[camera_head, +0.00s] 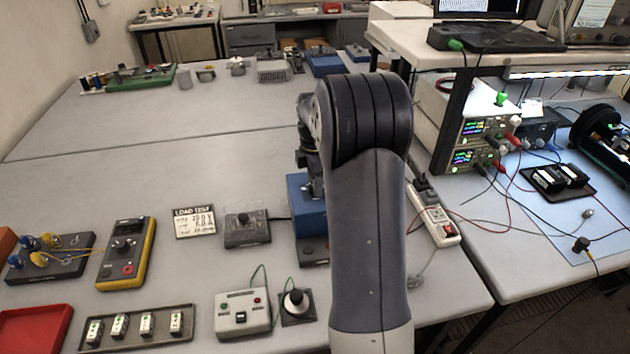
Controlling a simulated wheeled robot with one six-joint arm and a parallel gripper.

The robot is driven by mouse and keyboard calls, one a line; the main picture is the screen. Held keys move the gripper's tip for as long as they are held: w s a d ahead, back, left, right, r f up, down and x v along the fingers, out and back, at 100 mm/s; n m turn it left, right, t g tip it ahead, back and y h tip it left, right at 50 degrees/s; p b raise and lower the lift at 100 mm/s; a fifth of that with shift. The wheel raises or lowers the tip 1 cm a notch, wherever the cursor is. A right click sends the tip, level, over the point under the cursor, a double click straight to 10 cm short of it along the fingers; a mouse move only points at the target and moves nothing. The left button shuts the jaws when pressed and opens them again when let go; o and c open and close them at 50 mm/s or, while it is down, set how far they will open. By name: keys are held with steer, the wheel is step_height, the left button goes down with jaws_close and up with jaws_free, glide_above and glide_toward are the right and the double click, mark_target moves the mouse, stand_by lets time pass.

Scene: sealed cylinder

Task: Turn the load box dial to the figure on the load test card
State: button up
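The load test card (195,222) is a white card with a dark heading, lying on the bench left of my arm. Its handwritten figures are too small to read surely. A blue box (303,212) stands right of the card, partly hidden behind my arm; it may be the load box, but I see no dial or scale on it. My gripper (314,182) is mostly hidden by my arm and points down over the blue box. I cannot tell whether its fingers touch anything.
A yellow multimeter (126,254), a grey tray of small parts (137,328) and a light box with buttons (243,311) lie in front. A power strip (433,219) is at right. The bench behind the card is clear.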

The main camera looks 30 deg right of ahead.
steer(key=shift+o, duration=1.1)
steer(key=shift+r, duration=0.1)
step_height(320, 180, up, 11)
steer(key=b, duration=0.1)
steer(key=shift+f, duration=0.2)
step_height(320, 180, down, 11)
steer(key=shift+p, duration=0.5)
